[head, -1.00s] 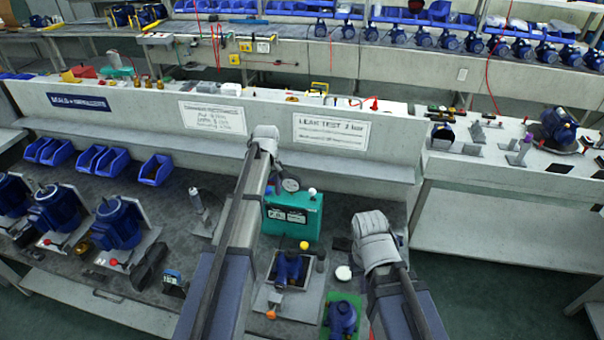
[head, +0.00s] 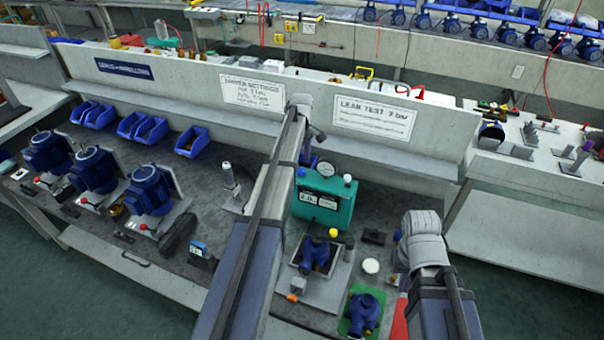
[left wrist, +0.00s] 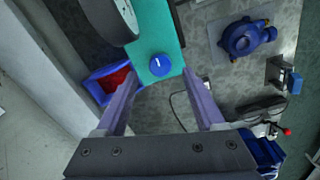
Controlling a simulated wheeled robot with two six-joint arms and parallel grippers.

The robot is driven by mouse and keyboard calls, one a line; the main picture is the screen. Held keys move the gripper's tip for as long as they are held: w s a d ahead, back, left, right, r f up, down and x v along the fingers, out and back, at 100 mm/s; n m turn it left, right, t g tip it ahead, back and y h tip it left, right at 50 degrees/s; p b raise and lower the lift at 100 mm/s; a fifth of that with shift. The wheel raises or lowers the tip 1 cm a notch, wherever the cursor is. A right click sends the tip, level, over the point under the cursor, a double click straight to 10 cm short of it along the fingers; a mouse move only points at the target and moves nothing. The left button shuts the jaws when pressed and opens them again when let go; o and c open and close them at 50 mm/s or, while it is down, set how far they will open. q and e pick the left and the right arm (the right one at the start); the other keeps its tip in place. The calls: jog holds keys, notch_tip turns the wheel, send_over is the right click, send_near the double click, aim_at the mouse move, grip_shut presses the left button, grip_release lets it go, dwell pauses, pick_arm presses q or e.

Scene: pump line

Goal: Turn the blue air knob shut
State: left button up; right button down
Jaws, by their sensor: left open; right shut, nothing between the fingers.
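The blue air knob (left wrist: 160,65) is round with a pale mark on its top. It sits on the teal leak test box (left wrist: 151,35), which also shows in the head view (head: 333,213). My left arm hides part of the box's surroundings in the head view. My right gripper (head: 404,275) is at the right of the bench, fingers mostly hidden, holding nothing visible.
A gauge (head: 326,170) stands on the box. A blue bin (left wrist: 98,84) with red contents lies beside it in the left wrist view. A blue pump (head: 320,257) on a plate and another on a green mat (head: 351,327) stand in front. The bench's back wall (head: 400,155) rises behind.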

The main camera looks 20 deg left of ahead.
aim_at(302, 170)
pick_arm(q)
notch_tip(302, 170, down, 4)
jog(key=b, duration=0.3)
jog(key=shift+c, duration=0.3)
grip_shut()
